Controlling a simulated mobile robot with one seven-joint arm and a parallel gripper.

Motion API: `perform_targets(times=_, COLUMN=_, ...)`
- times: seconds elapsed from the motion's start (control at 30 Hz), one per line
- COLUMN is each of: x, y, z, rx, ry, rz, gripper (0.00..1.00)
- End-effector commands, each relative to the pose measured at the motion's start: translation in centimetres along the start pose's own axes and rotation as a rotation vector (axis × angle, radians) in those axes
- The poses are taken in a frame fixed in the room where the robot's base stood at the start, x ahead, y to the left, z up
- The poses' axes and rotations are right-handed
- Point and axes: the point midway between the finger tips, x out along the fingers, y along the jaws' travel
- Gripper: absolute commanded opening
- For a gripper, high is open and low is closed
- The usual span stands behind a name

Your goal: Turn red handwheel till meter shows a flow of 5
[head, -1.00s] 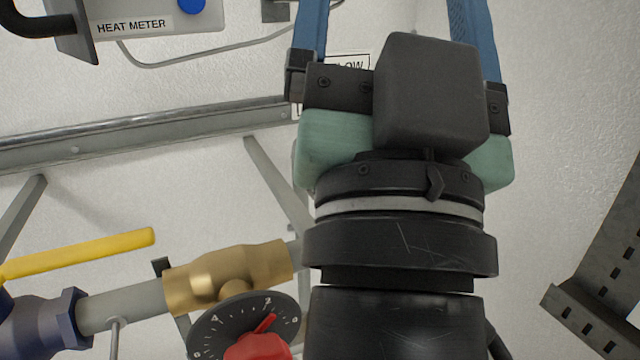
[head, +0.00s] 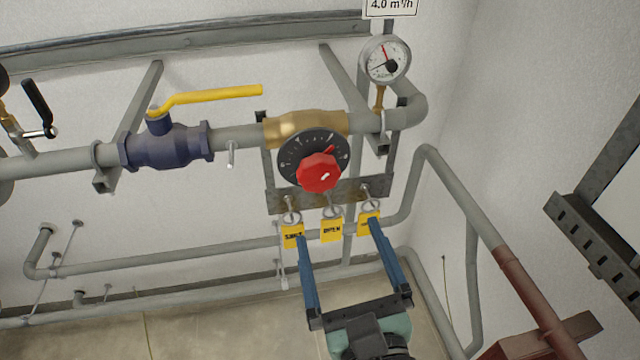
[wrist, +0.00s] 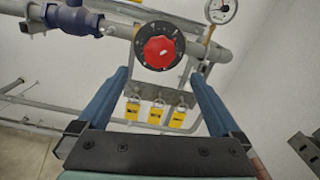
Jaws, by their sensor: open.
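The red handwheel (head: 319,173) sits on a black numbered dial (head: 299,148) under a brass valve body (head: 290,128). It also shows in the wrist view (wrist: 160,54). The white mark on its face and a red pointer toward the dial's upper right are visible; the dial numbers are too small to read. A round gauge (head: 387,60) with red and black needles stands on the pipe to the upper right; its scale is unreadable. My gripper (head: 337,232) is open and empty, its blue fingers pointing up below the handwheel, apart from it.
Yellow tags (head: 332,231) hang on a bracket (head: 280,198) below the handwheel, close to my fingertips in the picture. A yellow lever (head: 215,94) tops a blue valve to the left. Grey pipes run along the wall. A sign (head: 390,7) reads "4.0 m³/h".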

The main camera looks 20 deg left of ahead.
Motion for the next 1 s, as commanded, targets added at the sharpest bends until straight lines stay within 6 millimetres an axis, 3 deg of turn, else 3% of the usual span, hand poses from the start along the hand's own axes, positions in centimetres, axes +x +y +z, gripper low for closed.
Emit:
perform_targets(times=0.17, x=1.4, y=0.1, z=0.1, rx=0.027, ry=0.0, rz=0.007, gripper=1.0)
perform_targets(times=0.5, x=8.3, y=0.2, z=0.3, rx=0.022, ry=0.0, rz=0.007, gripper=1.0)
perform_targets(times=0.7, x=11.3, y=0.1, z=0.1, rx=0.02, ry=-0.001, rz=0.004, gripper=1.0)
perform_targets(times=1.0, x=12.9, y=0.2, z=-0.1, rx=0.02, ry=0.001, rz=0.003, gripper=1.0)
